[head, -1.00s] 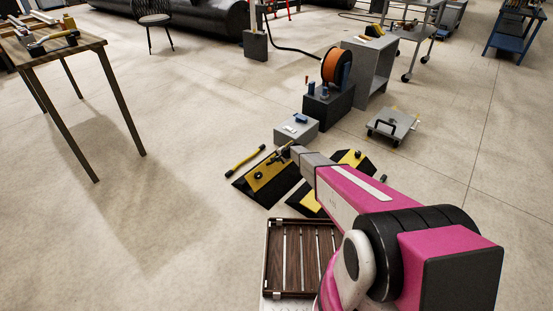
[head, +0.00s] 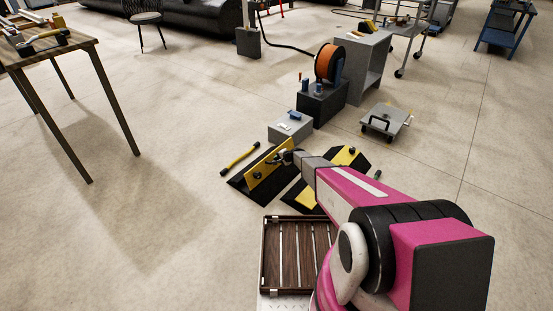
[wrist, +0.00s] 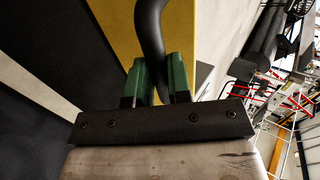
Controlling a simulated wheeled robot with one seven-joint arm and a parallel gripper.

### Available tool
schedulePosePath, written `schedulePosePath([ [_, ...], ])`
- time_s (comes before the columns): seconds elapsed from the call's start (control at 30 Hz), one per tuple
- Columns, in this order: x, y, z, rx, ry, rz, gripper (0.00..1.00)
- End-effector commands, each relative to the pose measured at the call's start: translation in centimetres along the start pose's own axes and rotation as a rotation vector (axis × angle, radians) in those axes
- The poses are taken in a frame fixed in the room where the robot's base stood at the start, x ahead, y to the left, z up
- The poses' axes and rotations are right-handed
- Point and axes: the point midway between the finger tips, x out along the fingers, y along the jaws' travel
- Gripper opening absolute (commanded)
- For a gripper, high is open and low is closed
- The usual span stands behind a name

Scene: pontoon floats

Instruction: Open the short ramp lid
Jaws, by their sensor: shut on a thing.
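The black ramp (head: 240,186) that I work on, which I take as the short ramp, lies on the floor left of my arm. Its yellow lid (head: 270,169) is tilted up, partly open, with dark space below it. In the wrist view the yellow lid (wrist: 180,22) runs along behind a curved black handle (wrist: 149,30). My gripper (wrist: 157,82), with green fingertips, is shut on this handle. In the head view my gripper (head: 284,157) is small, at the lid's upper right edge.
A second black ramp (head: 304,196) with a yellow top lies just right, partly behind my arm. A yellow-and-black bar (head: 240,158) lies at left. A grey box (head: 290,131) stands behind. A slatted brown tray (head: 267,255) is in front.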

Motion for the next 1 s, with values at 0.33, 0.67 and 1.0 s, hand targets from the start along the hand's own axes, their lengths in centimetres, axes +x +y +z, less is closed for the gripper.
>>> schedulePosePath([
  [0.33, -0.2, 2.1, 0.0, -0.009, -0.001, -0.119, 0.00],
  [0.67, -1.0, 3.5, 0.0, -0.011, 0.000, -0.248, 0.00],
  [1.0, -1.5, 5.1, 0.1, -0.011, 0.000, -0.247, 0.00],
])
